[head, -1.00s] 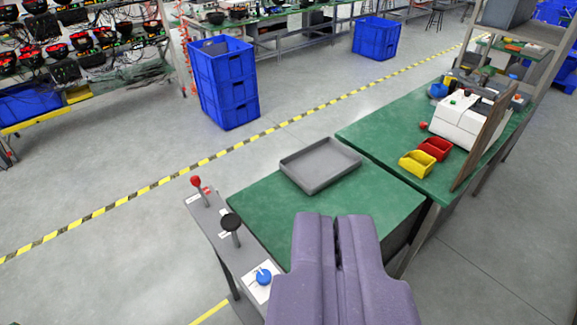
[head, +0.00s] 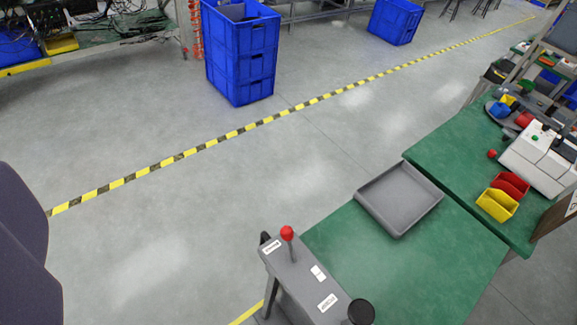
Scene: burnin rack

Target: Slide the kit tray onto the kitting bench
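The kit tray (head: 400,200) is a shallow, empty grey tray. It lies flat at the far left corner of a near green-topped table (head: 410,270), close to the seam with another green bench. That green bench (head: 450,160), which looks like the kitting bench, stands behind and to the right, with the two tops nearly meeting. A purple part of my gripper or arm (head: 22,245) shows at the left edge, well apart from the tray. The fingertips cannot be made out, and nothing is seen held.
A grey panel (head: 305,285) with a red-knobbed lever (head: 287,233) and a black knob (head: 361,312) borders the near table. Yellow (head: 497,205) and red bins and a white machine (head: 540,158) occupy the bench. Blue crates (head: 240,60) stand beyond the striped floor line; the left floor is clear.

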